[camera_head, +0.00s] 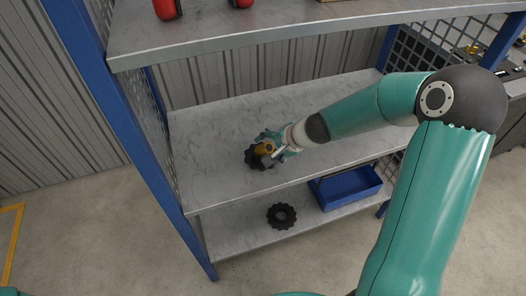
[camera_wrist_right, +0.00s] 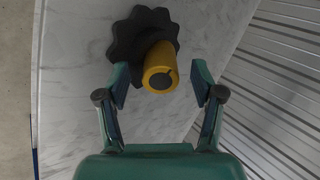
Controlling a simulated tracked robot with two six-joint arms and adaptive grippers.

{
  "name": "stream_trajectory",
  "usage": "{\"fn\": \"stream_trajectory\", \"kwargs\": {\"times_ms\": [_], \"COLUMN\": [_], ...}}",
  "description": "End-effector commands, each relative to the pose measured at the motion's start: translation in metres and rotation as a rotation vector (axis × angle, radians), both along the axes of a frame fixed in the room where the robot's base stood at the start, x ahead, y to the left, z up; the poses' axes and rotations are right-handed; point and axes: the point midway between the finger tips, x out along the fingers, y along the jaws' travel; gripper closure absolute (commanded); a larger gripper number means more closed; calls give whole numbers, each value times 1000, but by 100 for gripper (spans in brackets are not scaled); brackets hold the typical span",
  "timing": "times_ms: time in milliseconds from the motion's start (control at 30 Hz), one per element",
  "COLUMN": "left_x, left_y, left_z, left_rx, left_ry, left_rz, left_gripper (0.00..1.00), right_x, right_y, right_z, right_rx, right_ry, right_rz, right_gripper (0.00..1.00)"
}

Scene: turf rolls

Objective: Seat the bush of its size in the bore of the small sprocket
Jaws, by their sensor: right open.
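A dark toothed sprocket (camera_head: 252,162) lies on the middle shelf, near its left end; it also shows in the right wrist view (camera_wrist_right: 126,40). A yellow bush (camera_wrist_right: 160,66) with a dark round end stands up from the middle of this sprocket; in the head view the bush (camera_head: 265,148) is partly covered. I cannot tell how deep it sits in the bore. My right gripper (camera_wrist_right: 160,82) is open, with one finger on each side of the bush and visible gaps to it. In the head view my right gripper (camera_head: 272,147) is over the sprocket. My left gripper is out of view.
Another dark sprocket (camera_head: 271,216) lies on the lower shelf, beside a blue bin (camera_head: 345,190). The middle shelf (camera_head: 215,128) is otherwise bare. An upper shelf (camera_head: 290,22) with red items (camera_head: 166,9) overhangs it. Blue posts (camera_head: 125,120) and mesh side panels bound the rack.

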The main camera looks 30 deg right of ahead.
Motion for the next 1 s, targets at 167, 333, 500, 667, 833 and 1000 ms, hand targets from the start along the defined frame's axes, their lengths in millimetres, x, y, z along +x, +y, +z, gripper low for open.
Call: {"fn": "stream_trajectory", "kwargs": {"times_ms": [167,333,500,667,833,1000], "left_x": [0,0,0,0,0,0], "left_y": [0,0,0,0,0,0], "left_z": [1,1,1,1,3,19], "left_rx": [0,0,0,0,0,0], "left_ry": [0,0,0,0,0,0], "left_rz": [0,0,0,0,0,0], "left_gripper": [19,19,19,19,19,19], "right_x": [0,0,0,0,0,0], "right_y": [0,0,0,0,-1,0], "right_z": [1,1,1,1,4,22], "right_rx": [0,0,0,0,0,-1], "right_ry": [0,0,0,-1,-1,-2], "right_rz": [0,0,0,0,0,0], "right_gripper": [43,71,100,100,100,100]}}
